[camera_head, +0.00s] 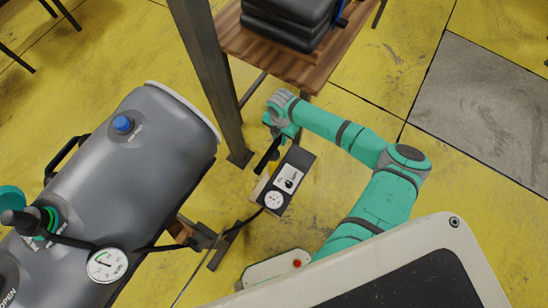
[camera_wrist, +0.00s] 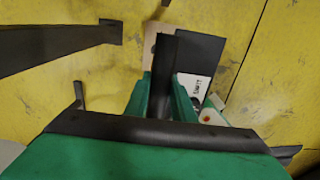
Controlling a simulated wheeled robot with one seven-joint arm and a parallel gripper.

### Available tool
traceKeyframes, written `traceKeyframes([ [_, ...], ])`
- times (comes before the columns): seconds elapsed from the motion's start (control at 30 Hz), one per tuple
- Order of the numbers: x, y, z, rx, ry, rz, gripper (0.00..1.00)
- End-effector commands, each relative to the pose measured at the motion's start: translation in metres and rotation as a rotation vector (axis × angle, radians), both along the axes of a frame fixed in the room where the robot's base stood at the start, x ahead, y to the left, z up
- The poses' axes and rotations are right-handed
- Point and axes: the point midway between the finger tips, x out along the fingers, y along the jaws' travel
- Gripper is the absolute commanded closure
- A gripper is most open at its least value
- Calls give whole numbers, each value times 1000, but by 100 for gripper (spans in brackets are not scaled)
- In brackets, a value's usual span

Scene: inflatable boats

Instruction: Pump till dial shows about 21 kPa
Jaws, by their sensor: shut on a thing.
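The pump is a dark box (camera_head: 296,160) with a white label and a small round dial (camera_head: 274,200), standing on the floor right of the boat. Its black handle (camera_head: 267,155) slants up from beside the box. My gripper (camera_head: 276,132) is shut on this handle. In the wrist view the handle (camera_wrist: 164,75) stands between the green fingers, and they partly hide the box (camera_wrist: 198,54). A larger white gauge (camera_head: 107,265) sits at the grey boat tube (camera_head: 135,165), with a black hose running towards the pump. I cannot read either needle's value.
A blue-capped valve (camera_head: 122,124) and another fitting (camera_head: 38,220) sit on the tube. A metal post (camera_head: 205,75) and a wooden table (camera_head: 285,62) with black folded goods (camera_head: 290,22) stand close behind my gripper.

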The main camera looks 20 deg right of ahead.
Motion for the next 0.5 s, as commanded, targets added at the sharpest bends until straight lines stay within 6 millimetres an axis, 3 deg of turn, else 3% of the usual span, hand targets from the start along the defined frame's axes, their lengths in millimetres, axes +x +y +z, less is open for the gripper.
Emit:
traceKeyframes([
  [0.17, 3, -2, 9, 1, -9, -1, 100],
  [0.5, 3, -2, 55, 2, -10, -2, 100],
])
